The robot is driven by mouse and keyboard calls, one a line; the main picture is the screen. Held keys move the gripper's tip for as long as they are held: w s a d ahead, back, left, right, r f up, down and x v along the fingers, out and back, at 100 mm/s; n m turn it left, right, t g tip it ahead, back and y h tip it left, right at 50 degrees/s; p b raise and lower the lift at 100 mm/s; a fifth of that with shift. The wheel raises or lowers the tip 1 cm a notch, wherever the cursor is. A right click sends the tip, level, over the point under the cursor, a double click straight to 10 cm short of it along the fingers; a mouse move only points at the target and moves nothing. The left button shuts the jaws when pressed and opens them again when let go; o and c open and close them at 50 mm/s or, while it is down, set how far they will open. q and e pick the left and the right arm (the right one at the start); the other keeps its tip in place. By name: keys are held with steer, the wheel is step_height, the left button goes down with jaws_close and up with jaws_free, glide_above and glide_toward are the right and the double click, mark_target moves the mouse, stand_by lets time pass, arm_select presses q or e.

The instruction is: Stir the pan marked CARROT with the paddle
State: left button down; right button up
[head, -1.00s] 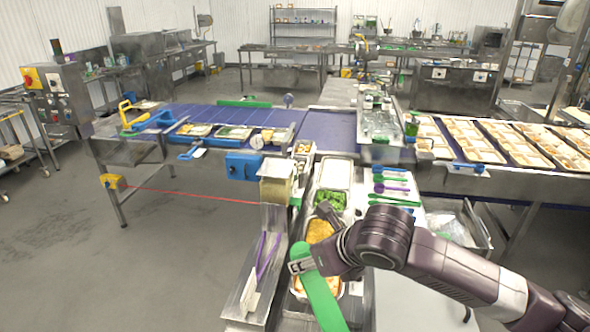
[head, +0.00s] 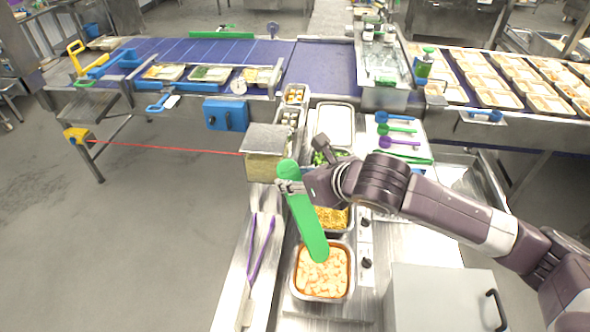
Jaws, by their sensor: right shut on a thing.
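My right gripper (head: 291,187) is shut on a green paddle (head: 308,225). The paddle slants down toward the front, and its broad lower end overlaps the back part of a metal pan (head: 296,290) of pale orange chunks. I cannot tell whether the paddle touches the food or hangs above it. Behind that pan, a pan of yellow-orange bits (head: 334,217) is partly covered by the paddle and my arm. A pan of green food (head: 341,154) sits behind it, partly hidden by my gripper. No CARROT marking is readable. My left gripper is not in view.
Purple tongs (head: 262,250) lie on the steel ledge to the left of the pans. A steel box (head: 265,150) stands at the left behind them. Spoons (head: 399,141) lie at the right. A grey box with a black handle (head: 440,300) stands at the front right.

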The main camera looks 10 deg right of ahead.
steer(key=shift+f, duration=0.8)
steer(key=shift+w+f+b, duration=0.2)
steer(key=shift+f+b, duration=0.7)
step_height(320, 180, down, 6)
steer(key=b, duration=0.7)
steer(key=shift+f, duration=0.25)
